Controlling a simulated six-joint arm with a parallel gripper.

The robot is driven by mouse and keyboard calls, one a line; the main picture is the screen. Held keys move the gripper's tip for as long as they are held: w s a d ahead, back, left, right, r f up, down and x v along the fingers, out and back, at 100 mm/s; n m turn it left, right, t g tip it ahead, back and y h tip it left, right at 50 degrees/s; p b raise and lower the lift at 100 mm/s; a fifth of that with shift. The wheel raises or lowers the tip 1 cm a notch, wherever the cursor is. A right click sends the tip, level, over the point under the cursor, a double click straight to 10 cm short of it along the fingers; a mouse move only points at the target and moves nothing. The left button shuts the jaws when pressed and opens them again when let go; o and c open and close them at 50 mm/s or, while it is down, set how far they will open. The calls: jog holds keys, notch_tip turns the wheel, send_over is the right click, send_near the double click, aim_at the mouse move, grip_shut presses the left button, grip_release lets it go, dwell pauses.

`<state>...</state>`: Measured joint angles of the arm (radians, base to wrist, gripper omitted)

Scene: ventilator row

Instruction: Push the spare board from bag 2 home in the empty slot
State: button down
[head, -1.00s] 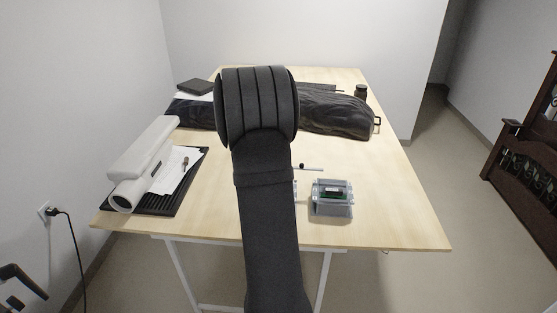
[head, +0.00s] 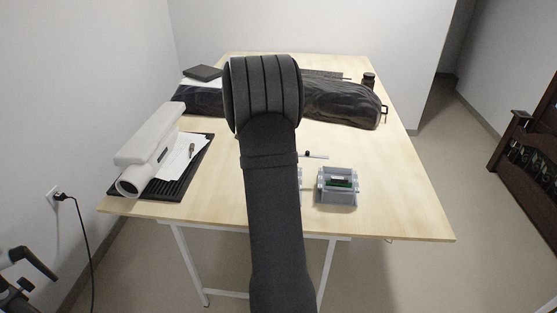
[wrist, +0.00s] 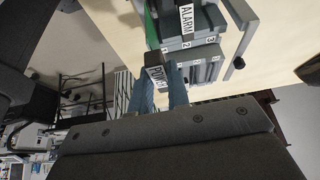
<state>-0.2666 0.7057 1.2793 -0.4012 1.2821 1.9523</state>
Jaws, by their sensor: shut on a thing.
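In the wrist view my gripper (wrist: 161,92) has its two bluish fingers shut on a board with a dark front label (wrist: 158,74) that seems to read POWER. A green strip (wrist: 150,28), seemingly part of this board, runs up beyond the label. The held board is close beside the grey slotted housing (wrist: 205,65), which has small number tags up to 3 and a board labelled ALARM (wrist: 187,18). I cannot tell whether the held board is in a slot. In the head view a grey box with green boards (head: 340,199) stands right of my arm, which hides my gripper.
A white device (head: 148,140) on a black ribbed mat (head: 170,181) stands at the left. A dark bag (head: 345,103) lies across the back, with a small black jar (head: 368,80) beside it. The table's right side is clear.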

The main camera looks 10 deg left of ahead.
jog(key=shift+f, duration=0.8)
dwell(1.1)
jog(key=shift+f, duration=0.35)
jog(key=shift+f, duration=0.35)
dwell(0.3)
jog(key=shift+f, duration=0.65)
jog(key=shift+f, duration=0.4)
jog(key=shift+f, duration=0.35)
jog(key=shift+f, duration=0.85)
dwell(1.4)
